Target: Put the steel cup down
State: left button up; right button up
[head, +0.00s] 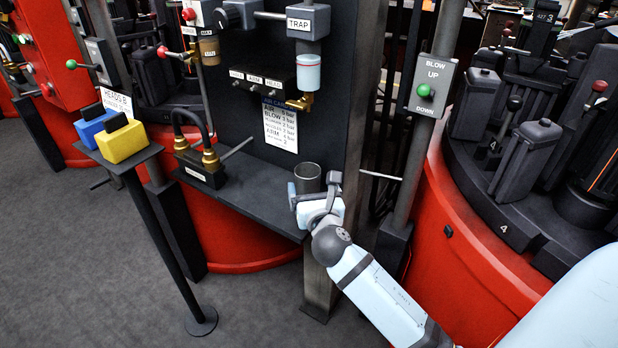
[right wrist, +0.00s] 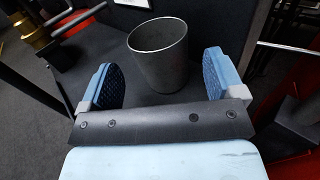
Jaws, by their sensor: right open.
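The steel cup (head: 307,177) stands upright on the dark shelf (head: 255,205), close to its right end. In the right wrist view the cup (right wrist: 160,62) sits ahead of and between the two blue finger pads, with a gap on each side. My right gripper (head: 313,186) is open around the cup's near side; its pads (right wrist: 165,78) do not touch the cup. The cup's mouth faces up and it looks empty. In the head view the gripper hides part of the cup's lower side. My left gripper is not in view.
A black block with brass fittings and a hose (head: 205,165) stands on the shelf to the left. A thin rod sticks out right of the cup. A post with a BLOW UP/DOWN box (head: 432,85) stands to the right. A stand holds blue and yellow blocks (head: 122,141) at left.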

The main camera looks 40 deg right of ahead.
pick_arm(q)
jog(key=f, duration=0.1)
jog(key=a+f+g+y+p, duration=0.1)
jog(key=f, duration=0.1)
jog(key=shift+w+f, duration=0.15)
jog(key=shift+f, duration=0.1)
pick_arm(e)
jog(key=v, duration=0.8)
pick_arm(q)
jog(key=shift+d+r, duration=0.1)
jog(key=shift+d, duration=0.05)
